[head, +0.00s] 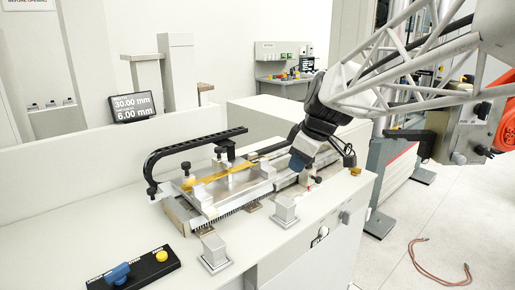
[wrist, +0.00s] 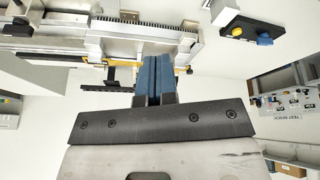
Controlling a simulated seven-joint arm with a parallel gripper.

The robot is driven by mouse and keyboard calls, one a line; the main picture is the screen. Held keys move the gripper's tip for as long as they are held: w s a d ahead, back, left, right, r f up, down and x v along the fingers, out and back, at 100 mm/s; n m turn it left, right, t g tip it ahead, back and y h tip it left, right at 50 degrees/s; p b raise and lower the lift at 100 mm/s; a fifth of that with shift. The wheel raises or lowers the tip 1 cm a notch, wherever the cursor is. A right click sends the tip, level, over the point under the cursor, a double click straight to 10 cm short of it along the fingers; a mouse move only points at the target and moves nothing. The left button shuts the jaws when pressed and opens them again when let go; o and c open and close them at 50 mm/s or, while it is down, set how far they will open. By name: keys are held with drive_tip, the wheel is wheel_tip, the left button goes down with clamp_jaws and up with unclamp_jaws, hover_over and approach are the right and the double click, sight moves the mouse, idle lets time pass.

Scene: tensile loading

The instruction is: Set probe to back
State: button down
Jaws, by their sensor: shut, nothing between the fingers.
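My gripper (head: 298,162) has blue fingers, pressed together and empty, above the right part of the metal fixture (head: 255,180). In the wrist view the gripper (wrist: 153,58) points at the toothed rail. A curved black arm (head: 196,143) reaches over the fixture from its left end; I cannot tell whether it is the probe. A black switch box (head: 148,273) with a blue knob (head: 118,273) and a yellow button (head: 161,256) sits at the bench's front left, well apart from my gripper. The knob (wrist: 265,39) also shows in the wrist view. Its labels are too small to read.
A yellow strip (head: 212,179) lies on the fixture. A display (head: 133,105) reads 30.00 mm and 6.00 mm. Bench surface between the fixture and the switch box is mostly clear.

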drive_tip(key=w+a+r+n+y, duration=0.1)
drive_tip(key=w+a+n+y, duration=0.2)
drive_tip(key=w+a+n, duration=0.7)
drive_tip(key=w+a, duration=0.5)
drive_tip(key=w, duration=0.4)
drive_tip(key=shift+w+a+g, duration=0.2)
drive_tip(key=shift+w+g, duration=0.1)
drive_tip(key=shift+a, duration=0.1)
approach(224, 161)
drive_tip(key=s+a+f, duration=0.1)
drive_tip(key=a+f, duration=0.1)
drive_tip(key=a, duration=0.1)
drive_tip(key=shift+s+f, duration=0.35)
drive_tip(key=shift+f, duration=0.05)
drive_tip(key=shift+w+a+f, duration=0.1)
drive_tip(key=shift+w+a, duration=0.45)
drive_tip(key=shift+w, duration=0.25)
drive_tip(key=shift+w+a+f, duration=0.1)
drive_tip(key=shift+w+a, duration=0.45)
drive_tip(key=shift+w, duration=0.25)
drive_tip(key=shift+w+a, duration=0.1)
drive_tip(key=w+a, duration=0.5)
